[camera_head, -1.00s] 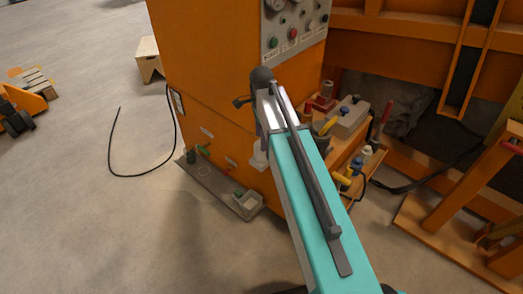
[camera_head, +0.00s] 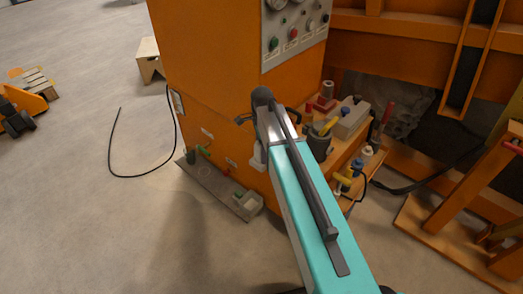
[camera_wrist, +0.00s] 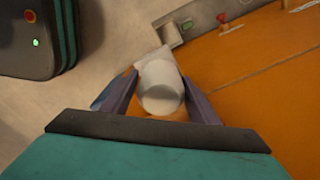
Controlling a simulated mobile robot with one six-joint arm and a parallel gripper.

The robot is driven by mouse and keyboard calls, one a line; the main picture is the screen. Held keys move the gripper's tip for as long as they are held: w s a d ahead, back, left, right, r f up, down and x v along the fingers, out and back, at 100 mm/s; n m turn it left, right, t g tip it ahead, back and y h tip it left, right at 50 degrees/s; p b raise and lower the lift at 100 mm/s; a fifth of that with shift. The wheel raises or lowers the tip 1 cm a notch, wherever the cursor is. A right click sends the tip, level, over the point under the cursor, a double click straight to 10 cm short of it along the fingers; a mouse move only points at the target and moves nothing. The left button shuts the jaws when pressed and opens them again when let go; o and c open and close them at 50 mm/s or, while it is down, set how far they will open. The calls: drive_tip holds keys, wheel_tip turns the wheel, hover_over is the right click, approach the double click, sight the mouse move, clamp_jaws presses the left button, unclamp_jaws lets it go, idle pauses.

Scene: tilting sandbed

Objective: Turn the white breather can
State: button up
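The white breather can (camera_wrist: 161,88) shows in the wrist view as a pale rounded cylinder at the orange cabinet's edge. My gripper (camera_wrist: 160,80) has one dark finger on each side of it. Both fingertips are close to its sides; I cannot tell whether they press on it. In the head view my gripper (camera_head: 260,140) is at the orange cabinet's (camera_head: 205,70) front. A small white part of the can (camera_head: 257,160) shows just below it; the rest is hidden by my arm.
A grey tray (camera_head: 215,184) with small fittings lies along the cabinet's foot. A tool shelf (camera_head: 345,155) with a cup and bottles is right of my arm. A black cable (camera_head: 140,176) lies on the open floor at left. Orange framework (camera_head: 450,200) stands at right.

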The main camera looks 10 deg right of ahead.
drive_tip(key=c, duration=0.7)
drive_tip(key=shift+o, duration=0.2)
drive_tip(key=shift+a, duration=0.1)
drive_tip(key=shift+s+n+p, duration=0.1)
drive_tip(key=shift+n+p, duration=0.35)
drive_tip(key=shift+n, duration=0.05)
drive_tip(key=shift+r+n+p, duration=0.1)
drive_tip(key=shift+n+p, duration=0.35)
drive_tip(key=shift+n, duration=0.05)
drive_tip(key=n+p, duration=0.2)
drive_tip(key=n, duration=0.2)
drive_tip(key=shift+p, duration=0.35)
drive_tip(key=n+p, duration=0.1)
drive_tip(key=n, duration=0.1)
drive_tip(key=n+p, duration=0.1)
drive_tip(key=n, duration=0.2)
drive_tip(key=shift+s+d+n, duration=0.1)
drive_tip(key=shift+d+n, duration=0.1)
drive_tip(key=shift+n, duration=0.1)
drive_tip(key=n+p, duration=0.1)
drive_tip(key=n, duration=0.4)
drive_tip(key=shift+p, duration=0.35)
